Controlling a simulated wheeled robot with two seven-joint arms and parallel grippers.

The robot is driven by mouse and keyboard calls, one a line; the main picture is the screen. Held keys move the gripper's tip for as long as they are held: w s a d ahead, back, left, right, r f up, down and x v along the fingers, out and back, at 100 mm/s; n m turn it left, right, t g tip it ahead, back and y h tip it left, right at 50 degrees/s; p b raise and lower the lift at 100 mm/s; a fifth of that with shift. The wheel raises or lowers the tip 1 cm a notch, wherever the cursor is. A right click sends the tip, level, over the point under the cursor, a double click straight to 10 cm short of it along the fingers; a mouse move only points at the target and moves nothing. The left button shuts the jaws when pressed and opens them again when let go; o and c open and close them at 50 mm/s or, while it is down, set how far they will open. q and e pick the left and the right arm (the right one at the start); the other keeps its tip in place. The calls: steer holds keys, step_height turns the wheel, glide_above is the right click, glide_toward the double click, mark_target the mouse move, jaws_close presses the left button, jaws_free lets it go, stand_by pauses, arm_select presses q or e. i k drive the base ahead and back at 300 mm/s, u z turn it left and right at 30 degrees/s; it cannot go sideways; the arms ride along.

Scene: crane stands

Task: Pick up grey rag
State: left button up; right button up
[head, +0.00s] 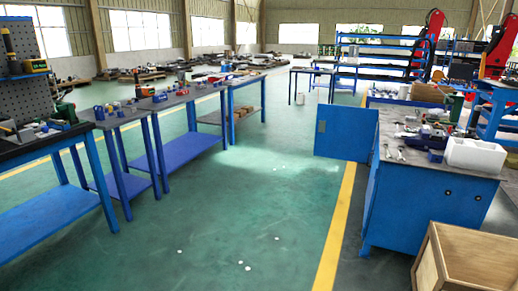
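I cannot make out a grey rag in the head view. Small cluttered items lie on the blue workbench (29,152) at the left and on the blue cabinet (408,208) at the right, too small to tell apart. Some grey metal pieces, which look like tools (394,154), lie on the cabinet top near its left edge. Neither of my grippers shows in this view.
A wooden crate (428,269) stands at the lower right, in front of the cabinet. A white box (475,155) sits on the cabinet. Its blue door (342,132) stands open. Blue shelving stands farther back.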

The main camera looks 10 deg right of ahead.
mark_target(407, 119)
steer(key=z, duration=0.65)
steer(key=i, duration=2.8)
steer(key=z, duration=1.25)
steer(key=i, duration=0.65)
steer(key=z, duration=0.3)
